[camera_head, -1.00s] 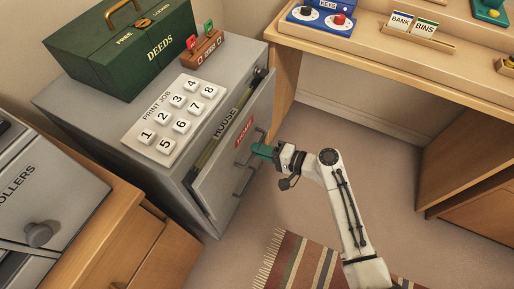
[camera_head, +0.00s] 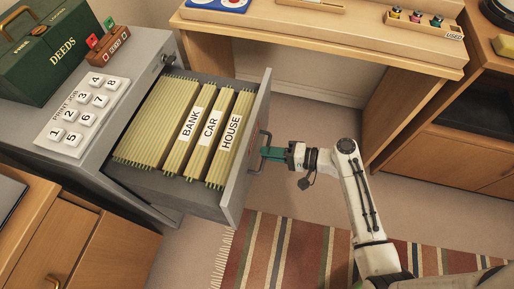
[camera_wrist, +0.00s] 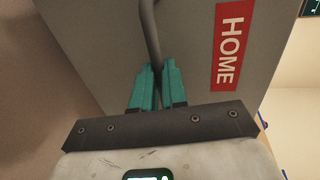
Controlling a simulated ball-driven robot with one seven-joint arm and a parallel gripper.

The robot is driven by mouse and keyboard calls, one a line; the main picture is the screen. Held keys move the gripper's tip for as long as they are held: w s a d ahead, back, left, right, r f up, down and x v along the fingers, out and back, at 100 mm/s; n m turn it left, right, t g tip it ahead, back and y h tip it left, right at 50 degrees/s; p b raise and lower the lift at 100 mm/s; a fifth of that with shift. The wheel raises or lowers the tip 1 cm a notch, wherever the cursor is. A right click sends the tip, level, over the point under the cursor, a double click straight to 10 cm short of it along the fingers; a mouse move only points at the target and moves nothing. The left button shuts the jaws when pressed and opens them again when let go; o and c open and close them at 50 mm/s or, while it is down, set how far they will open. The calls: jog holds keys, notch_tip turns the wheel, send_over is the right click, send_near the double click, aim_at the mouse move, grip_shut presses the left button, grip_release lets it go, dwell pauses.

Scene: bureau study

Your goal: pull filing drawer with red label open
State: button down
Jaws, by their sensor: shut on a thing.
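The filing drawer (camera_head: 236,199) is pulled well out of the grey cabinet (camera_head: 150,52). Inside it are yellow-green folders (camera_head: 209,128) labelled BANK, CAR and HOUSE. Its front carries a red label (camera_wrist: 233,45) reading HOME, seen in the wrist view. My gripper (camera_head: 268,153) is at the drawer front, with teal fingers shut on the dark bar handle (camera_wrist: 150,35). The fingertips (camera_wrist: 157,72) are on either side of the bar in the wrist view.
A wooden desk (camera_head: 330,37) stands behind. A striped rug (camera_head: 300,245) lies on the floor in front.

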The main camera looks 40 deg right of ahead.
jog(key=shift+s+d, duration=0.4)
jog(key=shift+s, duration=0.2)
jog(key=c, duration=1.2)
grip_release()
jog(key=shift+o, duration=0.2)
jog(key=shift+w, duration=0.1)
jog(key=p+v, duration=0.1)
jog(key=v, duration=0.9)
jog(key=shift+s+d, duration=0.2)
jog(key=shift+s, duration=0.15)
